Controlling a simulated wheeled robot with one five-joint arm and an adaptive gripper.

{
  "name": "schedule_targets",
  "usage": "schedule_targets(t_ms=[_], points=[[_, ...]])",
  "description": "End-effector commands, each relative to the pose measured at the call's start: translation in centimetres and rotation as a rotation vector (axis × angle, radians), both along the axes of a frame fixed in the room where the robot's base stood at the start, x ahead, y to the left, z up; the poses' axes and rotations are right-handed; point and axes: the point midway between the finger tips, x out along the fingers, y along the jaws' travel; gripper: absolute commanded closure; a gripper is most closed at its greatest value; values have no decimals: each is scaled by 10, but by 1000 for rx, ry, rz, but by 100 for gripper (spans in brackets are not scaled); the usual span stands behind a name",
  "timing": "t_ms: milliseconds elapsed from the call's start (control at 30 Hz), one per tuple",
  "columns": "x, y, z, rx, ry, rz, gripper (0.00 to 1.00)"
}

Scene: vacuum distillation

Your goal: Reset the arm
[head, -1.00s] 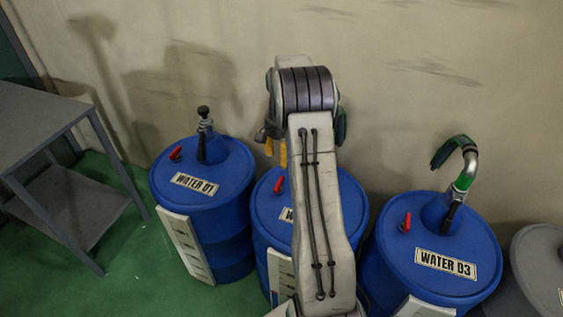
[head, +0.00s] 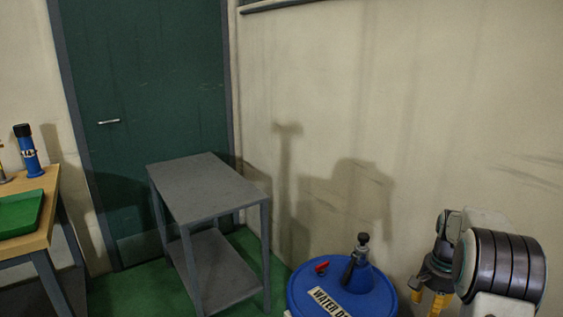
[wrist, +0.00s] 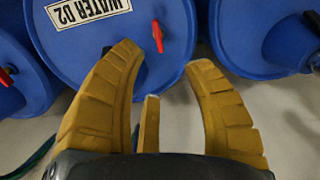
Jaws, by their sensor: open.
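My gripper (wrist: 163,62) is open and empty in the wrist view, its yellow fingers spread apart. Beyond them is the blue drum (wrist: 105,40) labelled WATER 02, with a red lever (wrist: 157,36) on its lid. In the head view my gripper (head: 430,302) is at the lower right, partly cut off by the bottom edge, with its yellow fingers pointing down. My arm joint stands beside it, in front of the wall.
A blue WATER drum (head: 372,298) with a pump fitting (head: 358,258) stands left of my gripper. A grey two-tier table (head: 207,187) stands before a green door (head: 150,110). A wooden table (head: 42,227) with a green tray (head: 20,213) is at the left. More blue drums (wrist: 262,30) flank the wrist view.

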Motion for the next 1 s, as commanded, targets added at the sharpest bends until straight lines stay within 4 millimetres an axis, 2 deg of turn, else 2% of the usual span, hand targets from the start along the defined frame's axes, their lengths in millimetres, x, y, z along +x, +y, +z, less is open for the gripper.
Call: schedule_targets(t_ms=[33,200,367,500,733,1000], points=[[-3,13,27,-8,-14,36,55],[-25,60,93,-29,-51,186,55],[-56,103,145,-50,-87,331,55],[-88,136,183,-68,-119,457,55],[-149,181,229,-100,-173,661,55],[-211,211,252,-130,-226,856,55]])
